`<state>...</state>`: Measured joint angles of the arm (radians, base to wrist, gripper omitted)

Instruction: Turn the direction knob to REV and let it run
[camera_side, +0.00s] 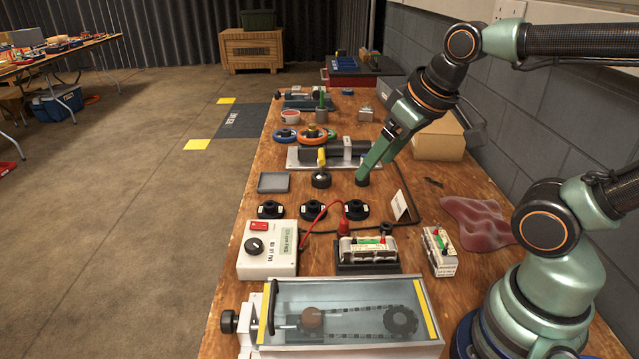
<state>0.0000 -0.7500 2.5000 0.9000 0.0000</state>
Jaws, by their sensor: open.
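A white control box (277,262) stands at the left front of the bench. It carries a black knob (254,245), a red switch (258,226) and a small greenish label or display. Printing beside the knob is too small to read, so I cannot tell where it points. A clear-covered case (345,292) in front holds a chain and a dark sprocket. A black knob sticks out of its left side.
Several black round pieces lie behind the box. A battery-like unit (368,251) and a white block (440,252) stand to its right. A dark red cloth or puddle-like patch (476,222) lies further right.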

